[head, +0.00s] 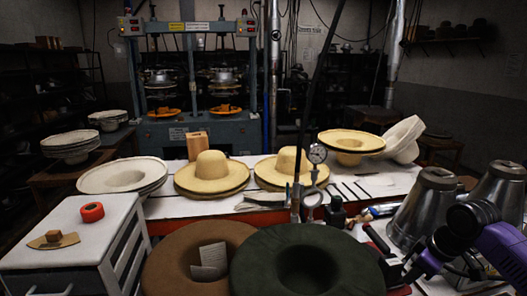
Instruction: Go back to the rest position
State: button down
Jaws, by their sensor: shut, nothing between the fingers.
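My purple and black arm comes in at the lower right of the head view. Its end, my gripper (408,279), is low at the right, beside the dark green hat form and in front of the metal cones. It is small and dark here; the fingers look shut, with nothing seen in them. It appears apart from the hats on the white table.
Straw hats (212,172) and a pale stack (122,176) lie on the white table (180,207). Brown (165,262) and dark green (350,262) hat forms stand in front. Metal cones (425,205) crowd the right. A blue press (190,130) stands behind; a white drawer cabinet (75,225) is at left.

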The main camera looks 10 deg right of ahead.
jog(key=w+a+r+m+t+y, duration=0.1)
jog(key=w+a+r+t, duration=0.7)
jog(key=w+a, duration=0.15)
jog(key=s+a+r+m+t, duration=0.35)
jog(key=a+r+t, duration=0.25)
jog(key=a, duration=0.4)
jog(key=s+a+f+g, duration=0.1)
jog(key=s+f, duration=0.3)
jog(key=s, duration=1.2)
jog(key=s+a+f+m+g+h, duration=0.1)
jog(key=s+a+f, duration=0.2)
jog(key=s, duration=1.4)
jog(key=s+a+f+h, duration=0.1)
jog(key=s+f, duration=0.5)
jog(key=s, duration=1)
jog(key=shift+s+a+g, duration=0.15)
jog(key=shift+a+g, duration=0.25)
jog(key=shift+a, duration=0.05)
